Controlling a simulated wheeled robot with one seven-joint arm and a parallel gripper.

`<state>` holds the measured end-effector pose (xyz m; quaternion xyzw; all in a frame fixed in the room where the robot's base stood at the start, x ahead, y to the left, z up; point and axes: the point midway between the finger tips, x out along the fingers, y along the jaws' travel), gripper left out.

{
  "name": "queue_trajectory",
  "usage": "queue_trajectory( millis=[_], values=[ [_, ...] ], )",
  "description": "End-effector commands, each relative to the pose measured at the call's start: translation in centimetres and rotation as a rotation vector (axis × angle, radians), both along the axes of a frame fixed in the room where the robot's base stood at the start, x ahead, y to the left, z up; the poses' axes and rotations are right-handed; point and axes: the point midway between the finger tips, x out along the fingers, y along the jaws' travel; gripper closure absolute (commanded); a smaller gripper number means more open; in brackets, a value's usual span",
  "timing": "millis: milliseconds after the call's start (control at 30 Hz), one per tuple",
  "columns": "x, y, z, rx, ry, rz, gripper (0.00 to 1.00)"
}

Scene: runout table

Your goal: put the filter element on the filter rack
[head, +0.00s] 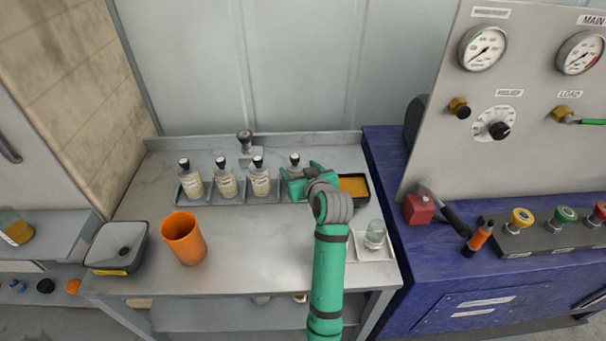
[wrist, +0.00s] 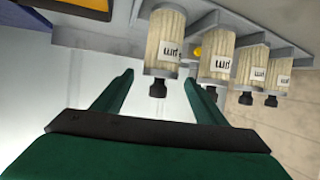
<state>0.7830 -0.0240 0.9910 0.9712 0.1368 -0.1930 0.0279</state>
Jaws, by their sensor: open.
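Several cream, pleated filter elements with black knobs stand upright in a row, among them the leftmost (head: 191,182), the second (head: 226,182) and the third (head: 260,180). They stand in the grey, divided filter rack (head: 210,202) at the back of the table. A further element (head: 295,160) is at the rack's right end, partly hidden by my gripper (head: 303,184). In the wrist view, which is upside down, this element (wrist: 165,42) shows between the two fingers of my open gripper (wrist: 169,82). I see no contact.
A black tray with yellow contents (head: 354,187) lies right of the rack. A glass jar (head: 375,234) on a white tray is at front right. An orange cup (head: 184,240) stands front left, beside a grey bin (head: 117,246). The table's middle is clear.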

Motion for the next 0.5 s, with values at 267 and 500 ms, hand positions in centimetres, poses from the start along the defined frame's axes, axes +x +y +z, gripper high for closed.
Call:
queue_trajectory(
  millis=[267,500],
  values=[
    [-3.3,-0.9,1.4,0.000,-0.001,0.000,0.34],
    [-3.8,-1.1,1.7,0.000,0.000,0.000,0.34]
  ],
)
